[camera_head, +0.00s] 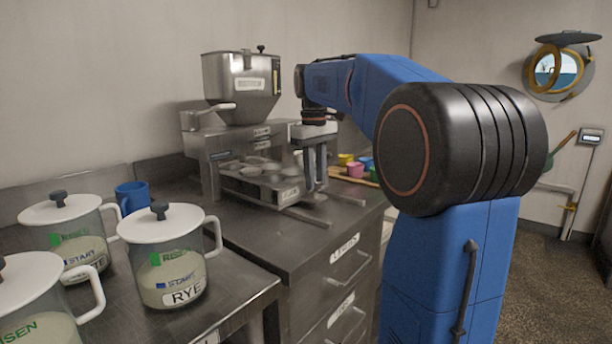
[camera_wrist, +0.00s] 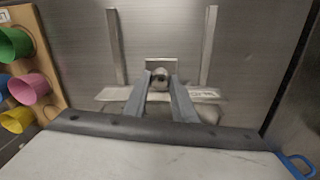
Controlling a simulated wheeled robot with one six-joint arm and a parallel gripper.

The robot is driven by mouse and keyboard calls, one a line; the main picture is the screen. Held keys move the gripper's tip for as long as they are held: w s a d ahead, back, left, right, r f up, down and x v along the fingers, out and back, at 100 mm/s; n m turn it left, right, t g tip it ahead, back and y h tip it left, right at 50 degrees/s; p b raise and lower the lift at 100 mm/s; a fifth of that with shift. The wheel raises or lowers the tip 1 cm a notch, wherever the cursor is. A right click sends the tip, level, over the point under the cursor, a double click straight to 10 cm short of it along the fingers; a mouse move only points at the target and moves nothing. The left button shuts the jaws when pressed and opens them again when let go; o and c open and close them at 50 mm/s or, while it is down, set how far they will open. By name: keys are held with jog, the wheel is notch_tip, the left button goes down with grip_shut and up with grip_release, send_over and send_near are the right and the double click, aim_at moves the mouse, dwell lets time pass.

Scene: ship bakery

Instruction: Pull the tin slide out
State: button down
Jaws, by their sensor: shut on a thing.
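The tin slide (camera_head: 258,187) is a metal tray with several round tins in it, at the front of the steel dispensing machine (camera_head: 228,147). It has a white label on its front edge. My gripper (camera_head: 315,187) reaches down at the slide's front right. In the wrist view, my gripper (camera_wrist: 160,83) has its two grey fingers on either side of a small round knob (camera_wrist: 161,72) at the middle of the slide's front edge (camera_wrist: 204,95), and is shut on it. My gripper's body hides most of the slide there.
Two metal rails (camera_wrist: 208,45) run out along the counter (camera_head: 262,232) past the slide. White-lidded jars (camera_head: 170,255) and a blue mug (camera_head: 132,196) stand at left. The counter's front is clear.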

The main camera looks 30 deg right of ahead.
jog(key=s+d, duration=0.3)
jog(key=s, duration=0.6)
jog(key=s+d, duration=0.4)
jog(key=s, duration=0.6)
jog(key=shift+s, duration=0.1)
jog(key=c, duration=1.5)
grip_release()
jog(key=shift+s, duration=0.15)
jog(key=shift+o, duration=0.2)
jog(key=shift+r, duration=0.15)
notch_tip(320, 180, up, 17)
jog(key=shift+a, duration=0.35)
